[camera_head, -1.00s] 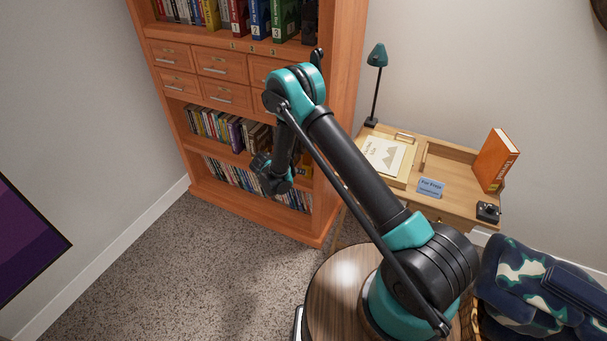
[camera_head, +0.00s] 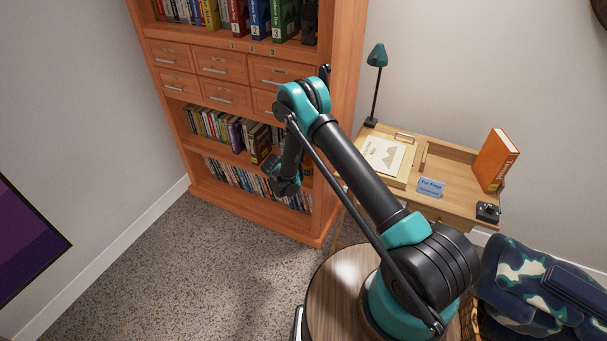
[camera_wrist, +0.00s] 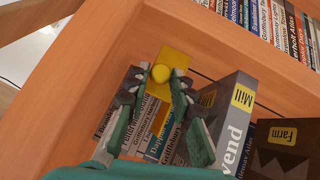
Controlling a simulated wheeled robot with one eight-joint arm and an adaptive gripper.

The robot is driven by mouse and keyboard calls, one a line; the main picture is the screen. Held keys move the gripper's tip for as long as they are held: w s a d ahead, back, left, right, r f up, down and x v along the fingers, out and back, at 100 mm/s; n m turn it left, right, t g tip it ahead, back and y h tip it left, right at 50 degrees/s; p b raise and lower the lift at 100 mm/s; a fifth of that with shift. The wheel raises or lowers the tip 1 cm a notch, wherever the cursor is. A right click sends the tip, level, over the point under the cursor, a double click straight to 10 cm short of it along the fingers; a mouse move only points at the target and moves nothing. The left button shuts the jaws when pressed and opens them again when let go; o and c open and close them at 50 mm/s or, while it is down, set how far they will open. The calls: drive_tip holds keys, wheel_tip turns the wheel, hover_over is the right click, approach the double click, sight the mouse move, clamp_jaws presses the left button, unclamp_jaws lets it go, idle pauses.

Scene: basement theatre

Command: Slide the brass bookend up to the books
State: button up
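The brass bookend (camera_wrist: 174,60) shows in the wrist view as a yellow upright plate with a round knob, standing on a wooden shelf. My gripper (camera_wrist: 159,76) is open, with one finger on each side of the knob; I cannot tell whether either touches it. In the head view my gripper (camera_head: 284,182) is at the bookcase's lower shelves, and the arm hides the bookend there.
The bookcase (camera_head: 335,120) has a side panel close to the right of my gripper. More books (camera_head: 225,172) fill the shelf below. A desk (camera_head: 455,190) with a lamp (camera_head: 376,56) and an orange book (camera_head: 494,160) stands to the right. Carpet (camera_head: 170,270) in front is clear.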

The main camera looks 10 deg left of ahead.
clamp_jaws()
drive_tip(key=a, duration=0.2)
drive_tip(key=w+a, duration=0.1)
drive_tip(key=a, duration=0.1)
drive_tip(key=w+a, duration=0.1)
drive_tip(key=shift+a, duration=0.4)
drive_tip(key=o, duration=0.6)
unclamp_jaws()
